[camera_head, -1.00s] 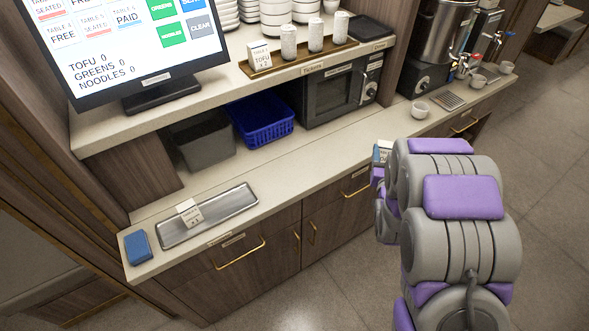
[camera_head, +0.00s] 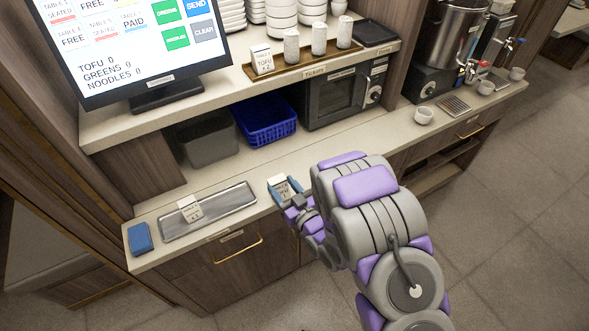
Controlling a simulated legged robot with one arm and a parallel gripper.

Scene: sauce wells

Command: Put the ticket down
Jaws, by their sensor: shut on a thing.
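My gripper (camera_head: 285,188) is shut on a small white ticket (camera_head: 284,187) with dark print. It holds the ticket upright at the counter's front edge, just right of a long metal tray (camera_head: 235,199). Whether the held ticket touches the counter cannot be told. Another white ticket (camera_head: 190,209) stands on the left part of the tray. A third ticket, marked TOFU (camera_head: 262,60), stands at the left end of a wooden tray (camera_head: 290,72) on the upper shelf, by a label reading Tickets.
A blue sponge-like block (camera_head: 140,239) lies left of the metal tray. A grey bin (camera_head: 208,140), a blue basket (camera_head: 266,122) and a microwave (camera_head: 338,97) stand under the shelf. A screen (camera_head: 140,45) stands above.

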